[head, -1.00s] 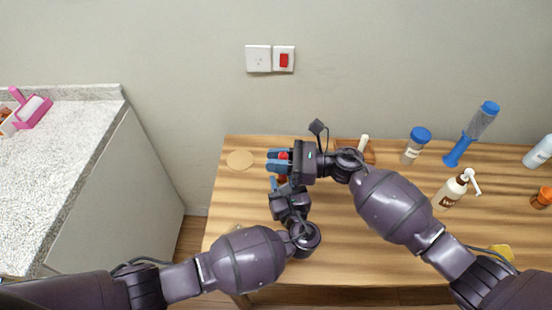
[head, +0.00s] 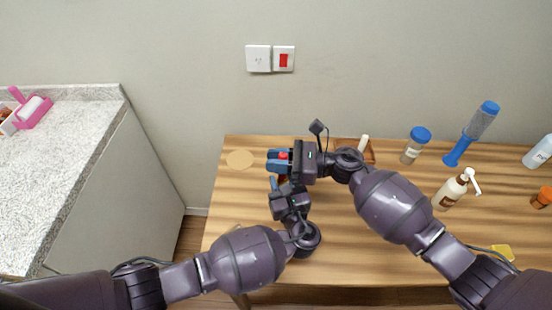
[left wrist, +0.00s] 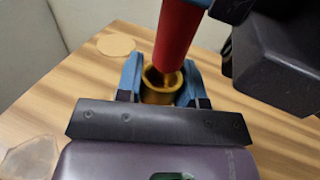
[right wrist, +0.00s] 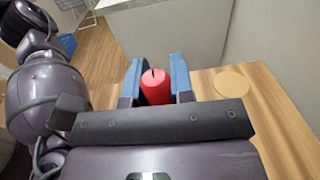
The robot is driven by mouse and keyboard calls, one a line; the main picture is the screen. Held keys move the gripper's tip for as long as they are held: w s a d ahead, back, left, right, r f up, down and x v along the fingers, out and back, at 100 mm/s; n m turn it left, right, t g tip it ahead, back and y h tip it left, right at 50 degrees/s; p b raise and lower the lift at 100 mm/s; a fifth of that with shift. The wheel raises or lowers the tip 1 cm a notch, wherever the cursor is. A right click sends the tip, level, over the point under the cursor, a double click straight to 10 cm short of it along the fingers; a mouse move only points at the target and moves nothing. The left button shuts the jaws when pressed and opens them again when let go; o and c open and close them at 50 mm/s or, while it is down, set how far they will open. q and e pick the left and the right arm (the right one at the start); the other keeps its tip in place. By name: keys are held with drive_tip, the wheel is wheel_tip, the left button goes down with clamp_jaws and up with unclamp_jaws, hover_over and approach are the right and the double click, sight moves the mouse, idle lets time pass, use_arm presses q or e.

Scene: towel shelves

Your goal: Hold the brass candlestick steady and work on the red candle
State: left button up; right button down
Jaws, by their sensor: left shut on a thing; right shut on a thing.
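The red candle (left wrist: 180,35) leans in the left wrist view, its lower end at the mouth of the brass candlestick (left wrist: 157,96). I cannot tell how far it sits inside the cup. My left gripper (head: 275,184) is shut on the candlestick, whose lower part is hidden. My right gripper (head: 279,160) is shut on the candle from above the left one. The candle's top and dark wick show between the blue fingers in the right wrist view (right wrist: 155,88). The candlestick is hidden in the head view.
The wooden table (head: 355,245) carries a round tan disc (head: 240,159) left of the grippers. A blue-capped jar (head: 414,146), a pump bottle (head: 455,190) and a blue dispenser (head: 470,135) stand to the right. A stone-topped counter (head: 65,160) is at the left.

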drive_tip(key=shift+f, duration=0.95)
drive_tip(key=shift+r, duration=0.15)
drive_tip(key=shift+r, duration=0.5)
drive_tip(key=shift+f, duration=0.6)
idle(1.3)
drive_tip(key=c, duration=0.9)
unclamp_jaws()
drive_tip(key=shift+d+f, duration=0.1)
drive_tip(key=d, duration=1.1)
drive_tip(key=shift+s+d, duration=0.35)
drive_tip(key=shift+d, duration=0.05)
